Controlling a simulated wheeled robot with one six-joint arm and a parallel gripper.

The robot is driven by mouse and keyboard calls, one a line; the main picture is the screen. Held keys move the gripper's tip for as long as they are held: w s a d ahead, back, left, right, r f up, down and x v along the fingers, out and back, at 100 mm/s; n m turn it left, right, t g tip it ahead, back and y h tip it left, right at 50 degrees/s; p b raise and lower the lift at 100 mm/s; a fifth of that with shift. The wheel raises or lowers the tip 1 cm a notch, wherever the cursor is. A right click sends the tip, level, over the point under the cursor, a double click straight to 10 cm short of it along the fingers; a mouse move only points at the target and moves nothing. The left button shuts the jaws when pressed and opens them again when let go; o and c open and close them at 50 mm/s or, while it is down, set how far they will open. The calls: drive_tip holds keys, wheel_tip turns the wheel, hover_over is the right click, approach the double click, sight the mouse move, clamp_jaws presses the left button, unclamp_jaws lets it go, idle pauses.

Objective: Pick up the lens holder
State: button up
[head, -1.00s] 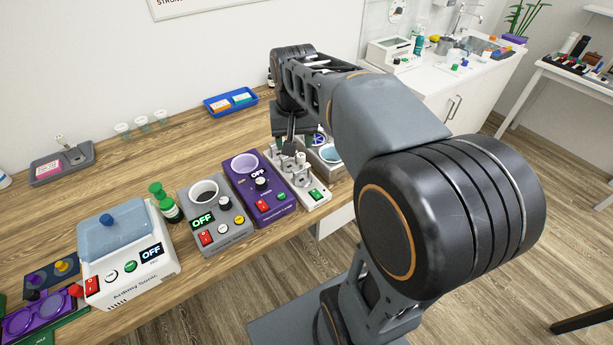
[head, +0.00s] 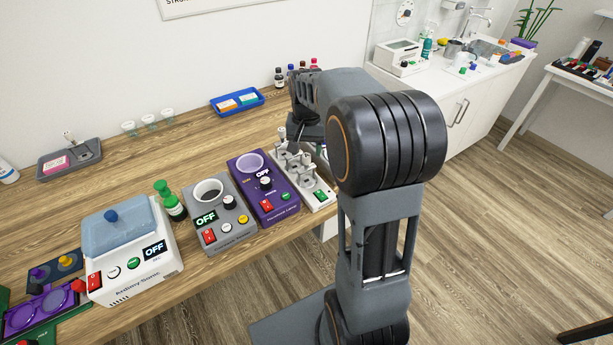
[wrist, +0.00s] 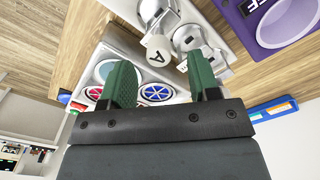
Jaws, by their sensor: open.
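My gripper (wrist: 161,78) is open, with two green fingers apart and nothing between them in the wrist view. In the head view my arm mostly hides it, above the right end of the bench. A purple frame with two round openings (head: 37,312) lies at the bench's front left, far from my gripper; I cannot tell for sure whether it is the lens holder. A white device with metal posts (head: 302,178) stands near my gripper and also shows in the wrist view (wrist: 190,42).
A purple device (head: 262,187), a grey device (head: 220,214) and a white box with a blue lid (head: 131,250) line the bench front. Green-capped bottles (head: 171,202) stand between. A blue tray (head: 237,101) lies at the back.

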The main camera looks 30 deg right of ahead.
sight(306, 155)
drive_tip(key=shift+s+a+f+p, duration=0.1)
drive_tip(key=shift+f+p, duration=0.05)
drive_tip(key=shift+f, duration=1.15)
drive_tip(key=shift+s+f+p, duration=0.1)
drive_tip(key=shift+f+p, duration=0.05)
drive_tip(key=shift+f, duration=1.15)
clamp_jaws()
